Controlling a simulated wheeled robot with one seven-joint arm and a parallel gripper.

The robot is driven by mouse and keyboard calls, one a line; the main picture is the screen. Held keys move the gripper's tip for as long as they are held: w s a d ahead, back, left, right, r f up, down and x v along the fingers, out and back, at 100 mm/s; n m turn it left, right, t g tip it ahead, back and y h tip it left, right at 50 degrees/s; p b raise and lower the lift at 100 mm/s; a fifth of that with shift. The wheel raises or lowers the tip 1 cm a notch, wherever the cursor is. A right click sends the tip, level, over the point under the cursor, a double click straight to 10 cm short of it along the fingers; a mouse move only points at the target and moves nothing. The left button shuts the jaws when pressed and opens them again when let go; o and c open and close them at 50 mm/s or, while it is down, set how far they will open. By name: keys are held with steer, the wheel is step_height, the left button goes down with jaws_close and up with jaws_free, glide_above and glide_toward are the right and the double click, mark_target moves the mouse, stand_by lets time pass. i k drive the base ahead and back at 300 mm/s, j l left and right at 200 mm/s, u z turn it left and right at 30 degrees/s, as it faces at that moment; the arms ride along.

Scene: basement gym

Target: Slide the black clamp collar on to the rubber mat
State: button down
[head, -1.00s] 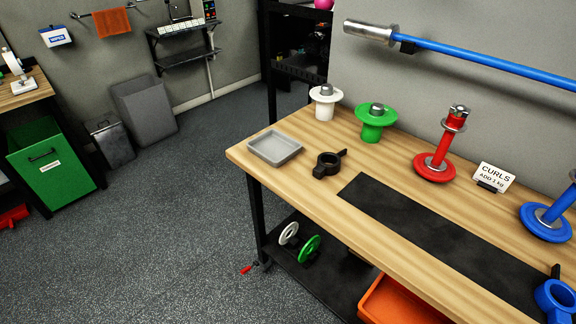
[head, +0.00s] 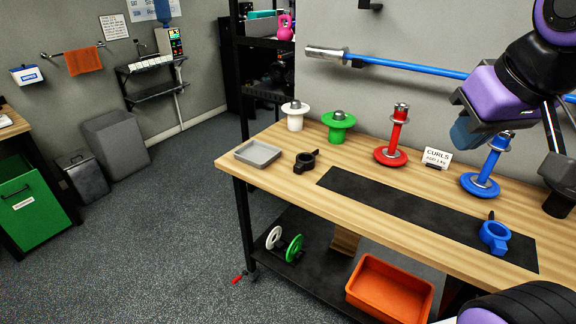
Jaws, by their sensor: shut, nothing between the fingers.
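The black clamp collar (head: 304,162) lies flat on the wooden bench top, with its short lever toward the back right. It is off the mat, near the mat's left end, with bare wood between them. The long black rubber mat (head: 400,208) lies along the bench. My arm comes in from the upper right. My gripper (head: 558,200) is at the right edge, over the bench's right part, shut and empty. It is far to the right of the black collar. The arm links partly hide the space behind it.
A grey tray (head: 258,153) stands left of the collar. White (head: 295,122), green (head: 339,133), red (head: 391,156) and blue (head: 480,184) weight stands line the back, with a sign (head: 437,157). A blue collar (head: 494,236) sits at the mat's right end. An orange bin (head: 390,290) is below.

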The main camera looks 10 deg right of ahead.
mark_target(303, 163)
steer(key=i+j+z, duration=0.3)
steer(key=i+j, duration=0.15)
steer(key=j, duration=0.25)
steer(key=i+j+z, duration=0.1)
steer(key=j, duration=0.3)
steer(key=i+j+z, duration=0.15)
steer(key=j, duration=0.25)
steer(key=i+j+z, duration=0.15)
steer(key=j, duration=0.25)
steer(key=i+j+z, duration=0.15)
steer(key=j, duration=0.3)
steer(key=i+j+z, duration=0.15)
steer(key=j, duration=0.3)
steer(key=i+j+z, duration=0.1)
steer(key=j, duration=0.35)
steer(key=i, duration=0.05)
